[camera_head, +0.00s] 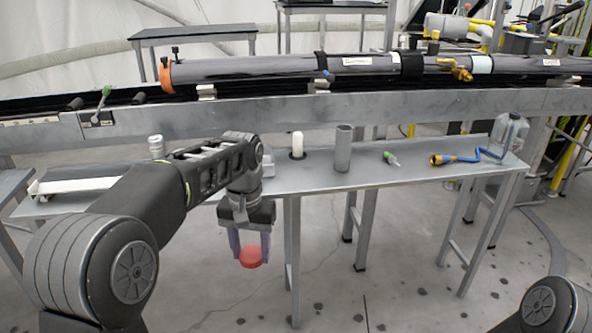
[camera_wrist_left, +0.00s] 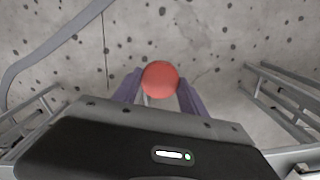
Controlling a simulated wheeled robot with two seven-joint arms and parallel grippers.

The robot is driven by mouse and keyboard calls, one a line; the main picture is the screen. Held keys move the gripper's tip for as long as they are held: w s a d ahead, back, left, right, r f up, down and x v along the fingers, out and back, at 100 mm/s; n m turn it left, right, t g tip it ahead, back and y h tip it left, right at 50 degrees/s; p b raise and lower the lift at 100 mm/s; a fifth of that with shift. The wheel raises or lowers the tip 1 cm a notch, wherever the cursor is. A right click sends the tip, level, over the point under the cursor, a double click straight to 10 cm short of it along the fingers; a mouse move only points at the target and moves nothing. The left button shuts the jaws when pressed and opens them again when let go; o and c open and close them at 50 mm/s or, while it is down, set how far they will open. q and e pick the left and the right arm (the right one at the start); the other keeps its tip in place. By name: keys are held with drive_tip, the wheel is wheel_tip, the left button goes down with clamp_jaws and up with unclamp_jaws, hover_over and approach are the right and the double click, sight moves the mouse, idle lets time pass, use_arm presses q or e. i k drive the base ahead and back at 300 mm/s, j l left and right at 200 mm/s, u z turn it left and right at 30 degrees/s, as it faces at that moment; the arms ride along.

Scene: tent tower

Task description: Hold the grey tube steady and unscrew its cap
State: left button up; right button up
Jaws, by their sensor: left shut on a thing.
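The grey tube (camera_head: 343,149) stands upright on the metal bench, and its top shows no cap. My left gripper (camera_head: 250,250) is shut on a round red cap (camera_head: 251,258), held in front of the bench's front edge, left of the tube and lower than the bench top. In the left wrist view the red cap (camera_wrist_left: 160,78) sits between the purple fingers of the left gripper (camera_wrist_left: 160,92), with the concrete floor behind it. Of my right arm only a joint shows at the lower right corner; its gripper is out of view.
A long horizontal pipe (camera_head: 290,67) runs behind. Bench room around the tube's front is clear.

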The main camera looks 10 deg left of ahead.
sight(343, 132)
drive_tip(key=i+l, duration=0.3)
drive_tip(key=l, duration=0.15)
drive_tip(key=i+l, duration=0.35)
drive_tip(key=l, duration=0.1)
